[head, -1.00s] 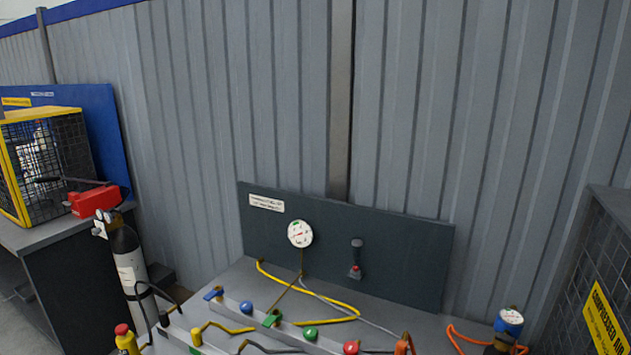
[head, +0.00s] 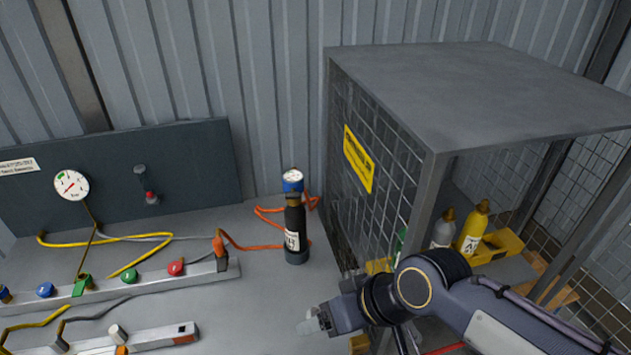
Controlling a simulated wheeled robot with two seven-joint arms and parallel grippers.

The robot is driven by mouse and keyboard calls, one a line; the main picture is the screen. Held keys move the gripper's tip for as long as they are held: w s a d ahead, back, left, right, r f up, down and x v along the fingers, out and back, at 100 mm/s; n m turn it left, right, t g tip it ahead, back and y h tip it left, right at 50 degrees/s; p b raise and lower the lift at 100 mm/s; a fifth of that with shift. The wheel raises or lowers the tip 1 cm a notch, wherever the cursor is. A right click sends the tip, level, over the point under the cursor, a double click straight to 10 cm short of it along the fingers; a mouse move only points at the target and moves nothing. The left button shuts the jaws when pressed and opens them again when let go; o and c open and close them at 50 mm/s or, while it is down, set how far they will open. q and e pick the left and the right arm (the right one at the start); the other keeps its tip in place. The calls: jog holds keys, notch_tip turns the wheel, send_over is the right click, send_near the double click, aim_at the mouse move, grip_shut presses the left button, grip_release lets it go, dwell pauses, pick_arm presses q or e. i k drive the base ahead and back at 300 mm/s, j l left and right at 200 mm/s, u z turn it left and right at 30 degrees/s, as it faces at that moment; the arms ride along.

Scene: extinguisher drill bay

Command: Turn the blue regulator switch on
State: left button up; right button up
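A blue regulator (head: 292,186) with a white gauge face sits on top of a small black cylinder (head: 295,225), which stands upright on the grey bench. An orange hose runs to it. Its switch is too small to make out. My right gripper (head: 314,322) comes in from the right at the lower middle, in front of the cylinder and apart from it. Its fingers are too small and angled to tell whether they are open. My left gripper is out of view.
A mesh cage (head: 480,90) with bottles inside stands right of the cylinder. A manifold rail (head: 120,292) with coloured knobs, including a blue one (head: 45,290), lies left. A dark panel (head: 105,180) with a gauge (head: 71,186) stands behind.

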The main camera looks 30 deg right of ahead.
aim_at(292, 195)
jog(key=z, duration=1)
